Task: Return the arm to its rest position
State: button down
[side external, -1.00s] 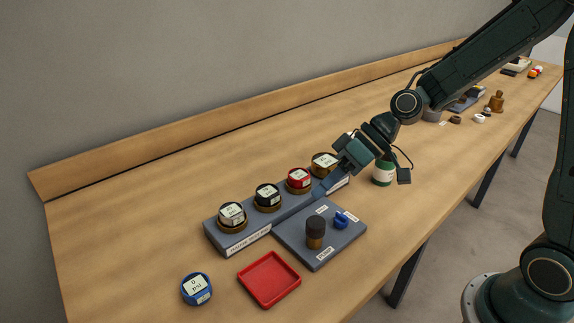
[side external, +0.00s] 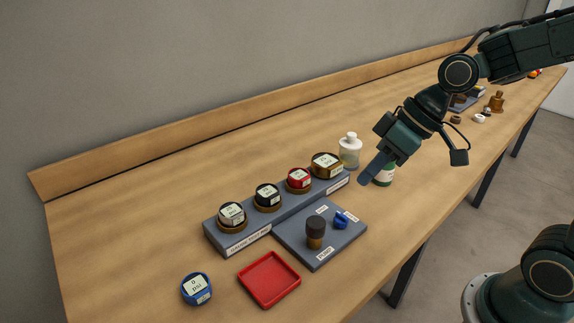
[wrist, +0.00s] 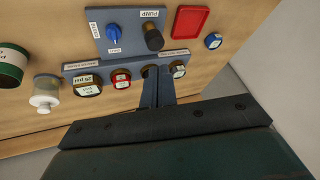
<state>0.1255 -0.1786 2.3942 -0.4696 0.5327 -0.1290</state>
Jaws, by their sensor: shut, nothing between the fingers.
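My gripper (side external: 369,180) is shut and empty. In the side external view it hangs in the air above the table, near the right end of the gauge rack and in front of the green bottle (side external: 384,176). In the wrist view its shut fingers (wrist: 158,88) reach over the rack and partly hide one gauge. The gauge rack (side external: 262,232) holds a row of several gauges, among them a red one (side external: 299,180) and a brass one (side external: 326,166). The pump board (side external: 290,240) carries a black-topped knob (side external: 315,230) and a blue valve handle (side external: 341,220).
A blue gauge (side external: 196,289) reading 0 psi lies at the front left, beside an empty red tray (side external: 269,279). A white-capped clear bottle (side external: 350,150) stands behind my gripper. Small brass parts (side external: 495,102) lie at the far right. The table's left part is clear.

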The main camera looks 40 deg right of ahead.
jog(key=s+d+r+m+h, duration=0.2)
jog(key=s+d, duration=0.1)
jog(key=s, duration=0.3)
jog(key=s+d+r+m+t+h, duration=0.1)
jog(key=s+d+r+h, duration=0.1)
jog(key=s, duration=0.4)
jog(key=shift+d+r+m, duration=0.4)
jog(key=shift+d+r, duration=0.25)
jog(key=shift+d, duration=0.3)
jog(key=shift+w, duration=0.1)
dwell(2.1)
jog(key=n+g+y, duration=0.2)
jog(key=n+y, duration=0.2)
jog(key=y, duration=0.4)
send_over(322, 221)
notch_tip(322, 221, down, 6)
jog(key=shift+f, duration=0.25)
jog(key=shift+f, duration=0.2)
jog(key=shift+f, duration=4.25)
